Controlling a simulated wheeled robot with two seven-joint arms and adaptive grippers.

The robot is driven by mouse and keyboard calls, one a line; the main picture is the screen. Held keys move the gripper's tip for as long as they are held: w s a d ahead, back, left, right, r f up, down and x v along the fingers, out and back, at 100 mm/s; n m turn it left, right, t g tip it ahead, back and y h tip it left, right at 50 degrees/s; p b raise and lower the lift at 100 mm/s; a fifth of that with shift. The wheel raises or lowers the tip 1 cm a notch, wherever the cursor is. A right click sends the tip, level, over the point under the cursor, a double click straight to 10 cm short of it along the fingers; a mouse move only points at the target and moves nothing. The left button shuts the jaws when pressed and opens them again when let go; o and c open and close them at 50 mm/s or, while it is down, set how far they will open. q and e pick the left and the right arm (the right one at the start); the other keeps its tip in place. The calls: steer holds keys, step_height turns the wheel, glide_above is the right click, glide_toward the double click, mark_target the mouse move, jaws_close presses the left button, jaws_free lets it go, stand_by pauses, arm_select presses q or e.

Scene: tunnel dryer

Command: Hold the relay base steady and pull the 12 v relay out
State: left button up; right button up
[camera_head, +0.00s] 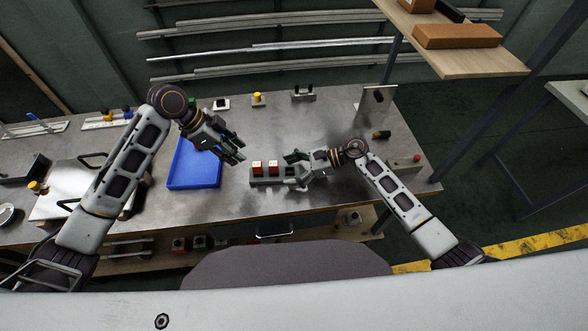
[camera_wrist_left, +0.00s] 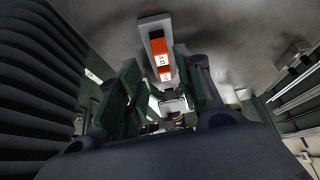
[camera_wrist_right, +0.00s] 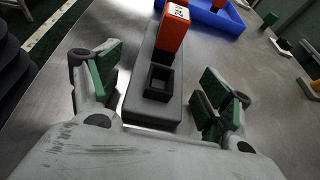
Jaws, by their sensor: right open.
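The relay base (camera_head: 283,182) is a grey bar lying on the table. Two orange-red relays, one on the left (camera_head: 257,167) and one nearer the middle (camera_head: 274,167), stand upright in it. An empty dark socket (camera_wrist_right: 159,80) shows in the right wrist view. My right gripper (camera_head: 295,171) is open, its fingers (camera_wrist_right: 163,98) on either side of the base's right end, apart from it. My left gripper (camera_head: 238,150) is open and empty, above the table between the blue tray and the base.
A blue tray (camera_head: 180,184) lies left of the base, under my left arm. Small parts, including a yellow-topped one (camera_head: 257,100), stand along the table's back. A metal bracket (camera_head: 377,104) stands at the back right. Bare table lies behind the base.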

steer(key=c, duration=1.2)
arm_select(q)
steer(key=shift+o, duration=1.4)
steer(key=shift+w, duration=0.1)
arm_select(e)
steer(key=shift+c, duration=0.2)
arm_select(q)
steer(key=w+d+r+m+t, duration=0.1)
steer(key=w+d+r, duration=0.3)
steer(key=r, duration=0.4)
steer(key=s+f+y, duration=0.1)
steer(key=f, duration=0.1)
steer(key=s+f+y, duration=0.1)
steer(key=f, duration=0.1)
steer(key=s+d+f+m+g+y, duration=0.1)
steer(key=f, duration=0.1)
steer(key=shift+s, duration=0.15)
steer(key=shift+s+a+f+n+y, duration=0.2)
steer(key=shift+a+n+y, duration=0.3)
steer(key=shift+a+y, duration=0.1)
